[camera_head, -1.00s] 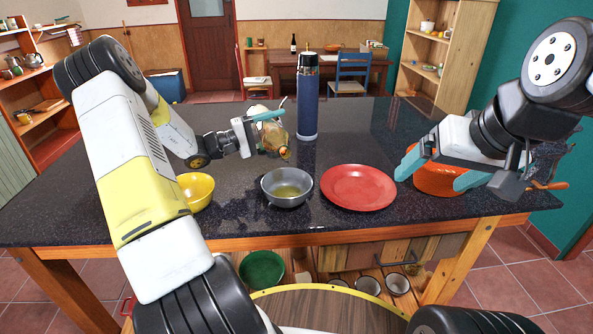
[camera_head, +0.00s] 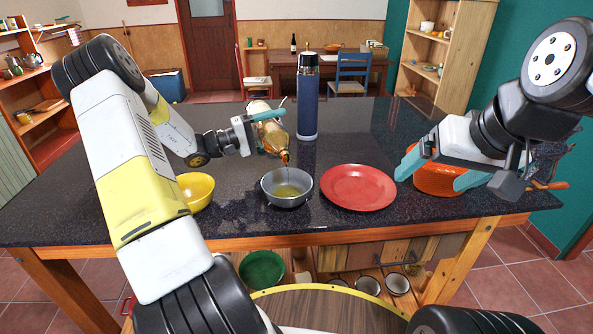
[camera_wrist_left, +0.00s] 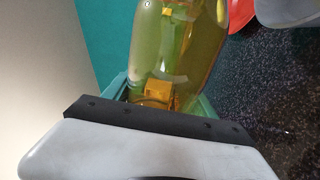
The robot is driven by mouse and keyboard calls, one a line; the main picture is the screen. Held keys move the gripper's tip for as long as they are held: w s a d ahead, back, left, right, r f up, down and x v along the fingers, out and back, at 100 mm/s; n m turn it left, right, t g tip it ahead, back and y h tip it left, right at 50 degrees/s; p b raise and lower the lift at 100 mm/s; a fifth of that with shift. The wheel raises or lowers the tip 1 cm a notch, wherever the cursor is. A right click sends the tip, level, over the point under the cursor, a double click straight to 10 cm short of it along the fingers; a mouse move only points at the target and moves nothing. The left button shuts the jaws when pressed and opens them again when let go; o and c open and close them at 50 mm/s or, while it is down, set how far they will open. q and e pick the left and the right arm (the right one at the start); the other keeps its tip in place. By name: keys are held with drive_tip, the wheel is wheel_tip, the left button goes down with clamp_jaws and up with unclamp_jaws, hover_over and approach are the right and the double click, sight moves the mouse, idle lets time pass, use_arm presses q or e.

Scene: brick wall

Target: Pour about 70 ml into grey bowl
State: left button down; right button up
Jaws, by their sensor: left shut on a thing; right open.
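My left gripper (camera_head: 262,131) is shut on an amber see-through bottle (camera_head: 270,133), which also fills the middle of the left wrist view (camera_wrist_left: 178,50). The bottle is tilted mouth down toward the front, above the back rim of the grey bowl (camera_head: 287,201). A thin dark stream falls from its mouth toward the bowl. The bowl stands upright on the dark table and holds some yellowish liquid. My right gripper (camera_head: 437,172) is open around or in front of an orange pot (camera_head: 438,181); I cannot tell whether it touches it.
A yellow bowl (camera_head: 196,190) stands left of the grey bowl, partly behind my left arm. A red plate (camera_head: 358,187) lies just right of it. A tall blue flask (camera_head: 307,100) stands behind. The dark tabletop (camera_head: 365,130) is clear behind the plate.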

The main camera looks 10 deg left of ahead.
use_arm(q)
drive_tip(key=shift+w+f+n, duration=0.1)
drive_tip(key=shift+f+n, duration=0.1)
drive_tip(key=shift+n, duration=0.6)
drive_tip(key=shift+r+n+y, duration=0.3)
drive_tip(key=shift+r+n, duration=0.1)
drive_tip(key=shift+n, duration=1.3)
drive_tip(key=shift+s+d+n+t, duration=0.15)
drive_tip(key=shift+s+n+t, duration=0.2)
drive_tip(key=shift+n, duration=0.65)
